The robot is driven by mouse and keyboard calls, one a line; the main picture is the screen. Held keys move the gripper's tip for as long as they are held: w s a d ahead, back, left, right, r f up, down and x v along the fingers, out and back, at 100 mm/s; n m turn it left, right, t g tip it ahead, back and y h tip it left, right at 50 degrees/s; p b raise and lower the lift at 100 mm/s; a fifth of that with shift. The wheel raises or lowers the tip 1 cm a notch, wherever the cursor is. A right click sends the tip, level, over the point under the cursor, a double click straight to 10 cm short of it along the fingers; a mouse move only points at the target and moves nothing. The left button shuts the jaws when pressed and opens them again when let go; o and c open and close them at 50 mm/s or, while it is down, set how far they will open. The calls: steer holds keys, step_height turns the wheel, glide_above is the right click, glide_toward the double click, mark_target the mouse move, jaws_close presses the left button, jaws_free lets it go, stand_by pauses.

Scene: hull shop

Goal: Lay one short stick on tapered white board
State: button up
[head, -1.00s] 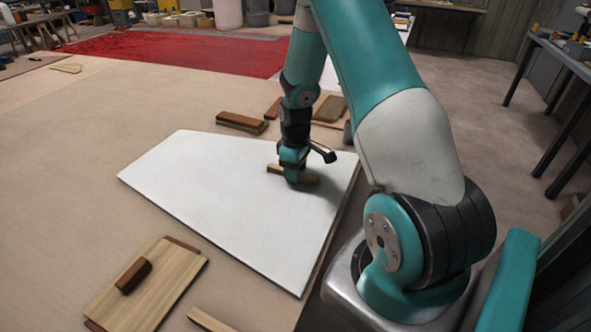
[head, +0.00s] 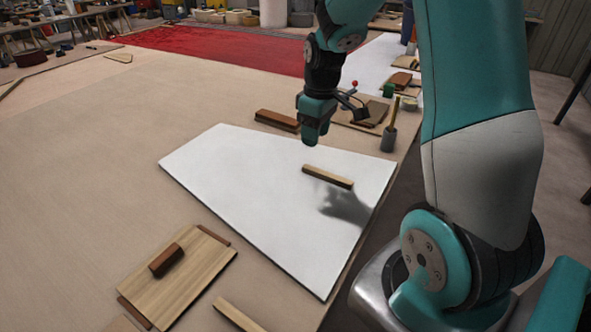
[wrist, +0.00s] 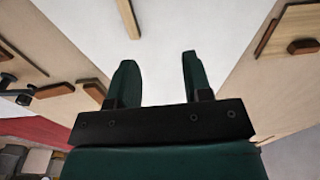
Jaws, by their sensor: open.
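The tapered white board (head: 270,200) lies flat on the tan table. One short light-wood stick (head: 328,176) lies on the board towards its far right side, with nothing holding it. My gripper (head: 311,140) hangs above the far part of the board, apart from the stick, and its shadow falls on the board. In the wrist view my gripper (wrist: 155,75) has its two green fingers spread with nothing between them. The stick also shows in the wrist view (wrist: 129,18), beyond the fingertips, over the white board (wrist: 165,25).
A wood panel with a dark block (head: 166,260) lies at the near left. Another light stick (head: 238,316) lies at the near edge. A brown block (head: 277,120) and a cup with a brush (head: 388,140) stand beyond the board.

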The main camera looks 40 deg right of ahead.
steer(key=s+a+r+n+y, duration=0.1)
steer(key=s+a+r, duration=0.15)
steer(key=a, duration=0.45)
steer(key=s+a+r+y, duration=0.15)
steer(key=a+r, duration=0.25)
steer(key=a, duration=0.4)
steer(key=s+a+r+n+y, duration=0.1)
steer(key=s+a+r, duration=0.3)
steer(key=s+a, duration=0.8)
steer(key=s, duration=0.3)
steer(key=shift+s+a+n, duration=0.15)
steer(key=shift+s+n, duration=0.25)
